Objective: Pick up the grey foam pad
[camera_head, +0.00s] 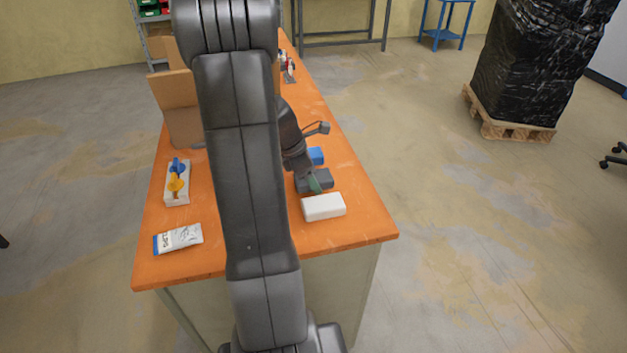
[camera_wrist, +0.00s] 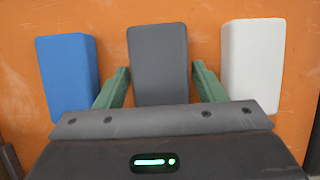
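The grey foam pad (camera_wrist: 159,62) lies on the orange table between a blue pad and a white pad. In the head view the grey pad (camera_head: 318,181) is partly hidden by my gripper. My gripper (camera_wrist: 161,80) is open, with one green finger on each side of the near part of the grey pad. Small gaps show between the fingers and the pad. In the head view my gripper (camera_head: 314,184) is low over the grey pad. Whether the fingertips touch the table I cannot tell.
The blue pad (camera_wrist: 68,72) is close outside the left finger and the white pad (camera_wrist: 253,60) close outside the right. On the orange table (camera_head: 352,220) are also a white packet (camera_head: 178,239), a tray with blue and yellow items (camera_head: 177,183) and a cardboard box (camera_head: 175,105).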

